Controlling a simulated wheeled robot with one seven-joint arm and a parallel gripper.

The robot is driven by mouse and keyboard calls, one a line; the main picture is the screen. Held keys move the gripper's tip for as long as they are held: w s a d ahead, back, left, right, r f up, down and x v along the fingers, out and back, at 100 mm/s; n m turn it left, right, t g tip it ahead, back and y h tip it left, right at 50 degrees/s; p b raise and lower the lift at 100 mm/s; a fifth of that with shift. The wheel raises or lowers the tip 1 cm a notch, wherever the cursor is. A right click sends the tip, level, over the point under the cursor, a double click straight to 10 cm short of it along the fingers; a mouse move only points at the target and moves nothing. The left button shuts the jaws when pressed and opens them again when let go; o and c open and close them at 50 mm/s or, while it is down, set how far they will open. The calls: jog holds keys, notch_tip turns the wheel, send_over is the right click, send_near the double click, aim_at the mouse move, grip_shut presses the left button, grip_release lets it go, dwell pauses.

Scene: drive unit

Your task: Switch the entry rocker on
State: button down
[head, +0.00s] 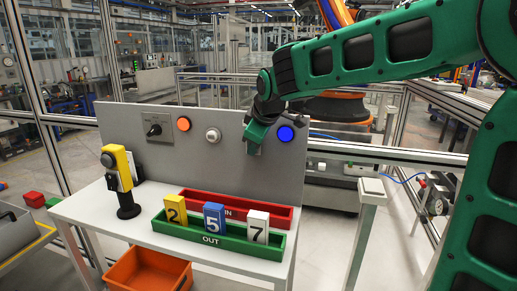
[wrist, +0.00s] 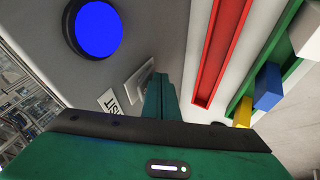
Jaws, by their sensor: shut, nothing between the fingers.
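My gripper (head: 254,146) is shut and empty, held up against the grey upright panel (head: 225,165), below and left of the blue round button (head: 286,134). In the wrist view the shut fingers (wrist: 159,82) reach to a pale switch plate (wrist: 138,75), which looks like a rocker. The fingertips overlap its edge; I cannot tell whether they touch it. In the head view my gripper mostly hides this plate. Whether the rocker is on or off cannot be seen.
The panel also bears an orange button (head: 183,124), a pale round knob (head: 213,134) and a black rotary switch (head: 155,128). Below are a red tray (head: 280,213) and a green tray (head: 267,250) with numbered blocks. A yellow-black device (head: 120,167) stands left; a white post (head: 365,225) stands right.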

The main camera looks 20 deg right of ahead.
jog(key=shift+a+r, duration=0.1)
jog(key=shift+r, duration=0.05)
jog(key=shift+r, duration=0.7)
jog(key=s+a+r, duration=0.3)
jog(key=s+r, duration=0.2)
jog(key=s, duration=0.5)
jog(key=shift+s+r, duration=0.35)
jog(key=shift+r, duration=0.05)
